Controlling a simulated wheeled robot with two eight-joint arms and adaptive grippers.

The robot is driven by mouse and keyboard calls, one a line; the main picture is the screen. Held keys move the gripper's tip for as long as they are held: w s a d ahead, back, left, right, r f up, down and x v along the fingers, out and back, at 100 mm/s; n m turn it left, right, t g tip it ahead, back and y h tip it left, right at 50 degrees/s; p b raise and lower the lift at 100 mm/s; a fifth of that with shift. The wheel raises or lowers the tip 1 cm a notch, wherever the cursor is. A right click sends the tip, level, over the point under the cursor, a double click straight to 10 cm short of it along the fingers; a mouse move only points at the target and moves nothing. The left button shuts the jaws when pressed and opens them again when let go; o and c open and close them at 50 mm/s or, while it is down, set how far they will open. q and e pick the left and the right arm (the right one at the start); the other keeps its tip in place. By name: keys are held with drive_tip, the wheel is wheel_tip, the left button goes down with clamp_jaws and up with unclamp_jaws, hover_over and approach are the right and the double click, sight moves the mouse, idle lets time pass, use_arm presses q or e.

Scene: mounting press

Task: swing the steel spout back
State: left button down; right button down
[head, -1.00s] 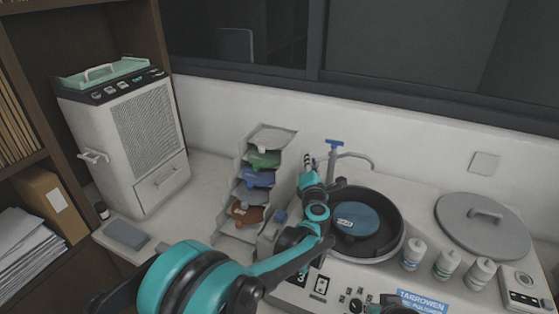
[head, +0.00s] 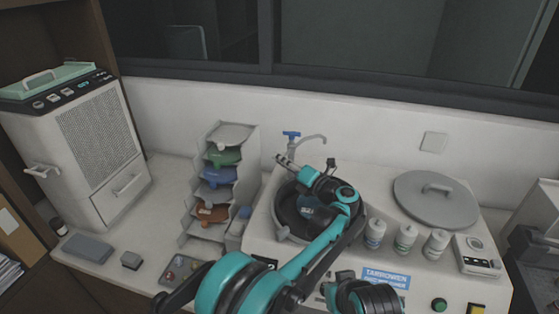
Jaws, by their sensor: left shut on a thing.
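The steel spout (head: 313,139) is a thin curved pipe behind the polisher bowl in the head view. It arches to the right from its post, which carries a blue tap handle (head: 291,134). My left gripper (head: 283,160) reaches over the bowl from the front and is shut at the spout, near the post. The exact contact is too small to make out. My left forearm and wrist cover much of the dark bowl (head: 283,212) and most of the blue disc in it. My right gripper is not in view.
A round grey lid (head: 436,200) lies right of the bowl. Several white bottles (head: 405,238) stand along the machine's front right. A stepped rack (head: 196,215) of coloured discs stands left. A white cabinet unit (head: 85,150) is far left. The wall is close behind the spout.

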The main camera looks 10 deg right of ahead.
use_arm(q)
drive_tip(key=shift+r, duration=0.15)
drive_tip(key=c, duration=1.4)
unclamp_jaws()
drive_tip(key=shift+d, duration=0.15)
drive_tip(key=shift+o, duration=0.2)
